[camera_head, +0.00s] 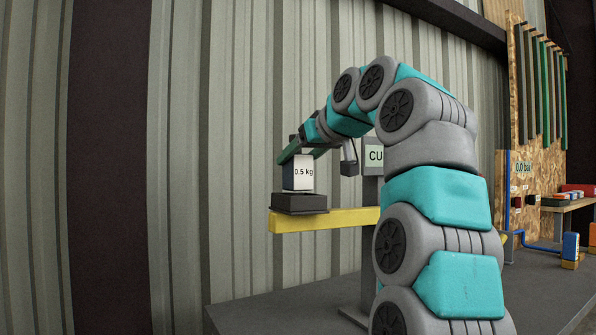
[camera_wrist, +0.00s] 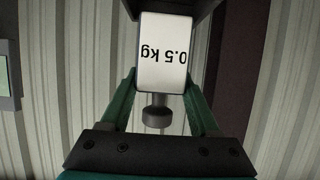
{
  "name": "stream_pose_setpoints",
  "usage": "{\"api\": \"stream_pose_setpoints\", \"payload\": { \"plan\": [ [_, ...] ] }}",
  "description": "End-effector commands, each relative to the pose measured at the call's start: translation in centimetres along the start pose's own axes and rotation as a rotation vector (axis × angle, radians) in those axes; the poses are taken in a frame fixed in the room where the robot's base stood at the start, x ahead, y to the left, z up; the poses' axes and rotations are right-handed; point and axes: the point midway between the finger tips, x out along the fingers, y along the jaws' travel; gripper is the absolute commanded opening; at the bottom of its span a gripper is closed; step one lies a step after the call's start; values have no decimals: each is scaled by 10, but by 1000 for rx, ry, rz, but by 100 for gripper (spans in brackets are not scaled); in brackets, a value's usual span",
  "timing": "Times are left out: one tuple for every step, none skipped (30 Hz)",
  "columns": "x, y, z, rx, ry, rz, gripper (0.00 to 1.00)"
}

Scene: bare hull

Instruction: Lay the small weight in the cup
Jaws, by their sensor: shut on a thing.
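The small weight (camera_head: 303,178) is a pale block marked "0.5 kg". It stands upright at the left end of the yellow beam, directly over the dark, shallow cup (camera_head: 299,203). Its lower edge is at the cup's rim; I cannot tell whether it touches the cup floor. My gripper (camera_head: 296,156) is shut on the weight from above. In the wrist view the green fingers flank the weight (camera_wrist: 163,50), with its dark knob between them. A dark part of the cup (camera_wrist: 168,7) shows beyond it.
The yellow beam (camera_head: 325,220) runs right to a grey post with a partly hidden sign (camera_head: 374,155). A dark bench top (camera_head: 280,308) lies below. A board (camera_head: 528,170) with a "0,0 bar" display and several small blocks stand at the right. The corrugated wall is behind.

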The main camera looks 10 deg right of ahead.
Motion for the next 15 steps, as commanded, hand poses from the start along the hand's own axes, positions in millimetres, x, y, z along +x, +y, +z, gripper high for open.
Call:
{"api": "stream_pose_setpoints", "payload": {
  "plan": [
    [0, 0, -1, 0, 2, 0, 0],
    [1, 0, -1, 0, 2, 0, 0],
    [1, 0, 0, 0, 2, 0, 0],
    [1, 0, 1, 0, 2, -1, 0],
    [2, 0, 2, 0, 1, -1, 0],
    [2, 0, 5, 0, -1, -2, 0],
    [3, 0, 7, 0, -1, -2, 0],
    [3, 0, 8, 0, 1, -2, 0],
    [3, 0, 10, 0, 4, -1, 0],
    [4, 0, 12, 0, 3, -1, 0],
    [6, 0, 15, 1, 0, -2, 0],
    [8, -1, 18, 1, -3, -2, 0],
    [8, -1, 20, 1, -2, -2, 0],
    [8, 0, 20, 1, 1, -1, 0],
    [8, 0, 21, 1, 3, -1, 0]
  ]
}}
